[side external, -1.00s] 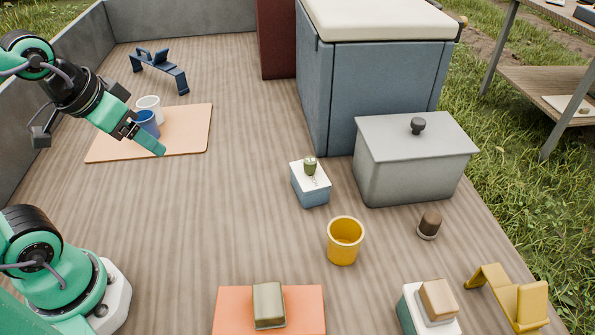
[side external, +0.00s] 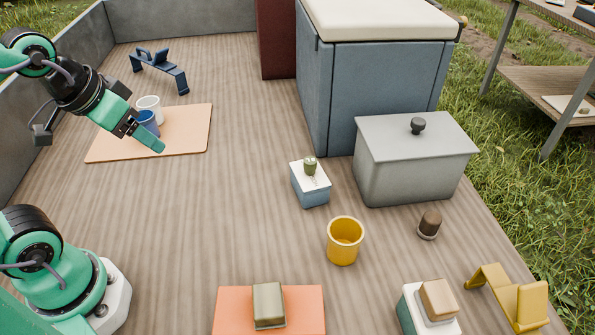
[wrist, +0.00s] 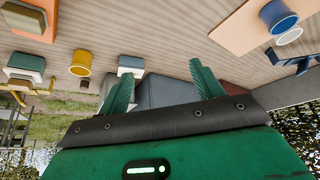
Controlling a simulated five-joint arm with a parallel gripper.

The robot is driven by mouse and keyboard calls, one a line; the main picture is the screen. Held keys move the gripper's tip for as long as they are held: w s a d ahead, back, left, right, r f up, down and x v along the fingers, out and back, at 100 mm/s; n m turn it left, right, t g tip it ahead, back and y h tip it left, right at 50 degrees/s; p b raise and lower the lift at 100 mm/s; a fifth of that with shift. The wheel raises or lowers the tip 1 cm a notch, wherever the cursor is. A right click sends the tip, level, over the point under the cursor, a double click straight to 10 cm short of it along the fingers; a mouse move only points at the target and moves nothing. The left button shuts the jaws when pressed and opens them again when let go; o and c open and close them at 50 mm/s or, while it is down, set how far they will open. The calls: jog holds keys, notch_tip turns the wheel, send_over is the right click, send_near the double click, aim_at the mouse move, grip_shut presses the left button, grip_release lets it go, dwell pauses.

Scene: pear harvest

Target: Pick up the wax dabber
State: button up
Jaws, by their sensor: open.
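No object is clearly identifiable as the wax dabber. One candidate is a small dark brown piece with a pale base (side external: 429,224), standing upright on the deck right of the yellow cup. Another is a small olive-green piece (side external: 310,166) on the white top of a small blue box (side external: 312,190). My gripper (side external: 153,145) is at the left, above the tan mat, far from both. In the wrist view my gripper (wrist: 162,86) has its two green fingers spread apart with nothing held between them.
A yellow cup (side external: 345,250), grey lidded bin (side external: 405,175), large blue chest (side external: 385,95) and yellow stand (side external: 515,300) occupy the right. The middle deck is clear.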

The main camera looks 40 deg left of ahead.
jog(key=w+d+r+h, duration=0.1)
jog(key=w+d+r, duration=0.2)
jog(key=w, duration=0.3)
jog(key=w+d+r, duration=0.2)
jog(key=w+d, duration=0.2)
jog(key=w, duration=0.3)
jog(key=g, duration=0.3)
send_over(431, 216)
jog(key=s+a, duration=0.1)
jog(key=s, duration=0.1)
jog(key=s+a+f+x, duration=0.1)
jog(key=s+x, duration=0.1)
jog(key=x, duration=0.8)
jog(key=s+a+x, duration=0.1)
jog(key=s+x, duration=0.2)
jog(key=x, duration=0.7)
jog(key=shift+w+d+f+m+h, duration=0.1)
jog(key=shift+w+f+m+h, duration=0.2)
jog(key=shift+f, duration=0.4)
jog(key=shift+w+d+f+h, duration=0.15)
jog(key=shift+w+f, duration=0.2)
jog(key=shift+f, duration=0.4)
jog(key=shift+x, duration=2.55)
jog(key=shift+w, duration=0.1)
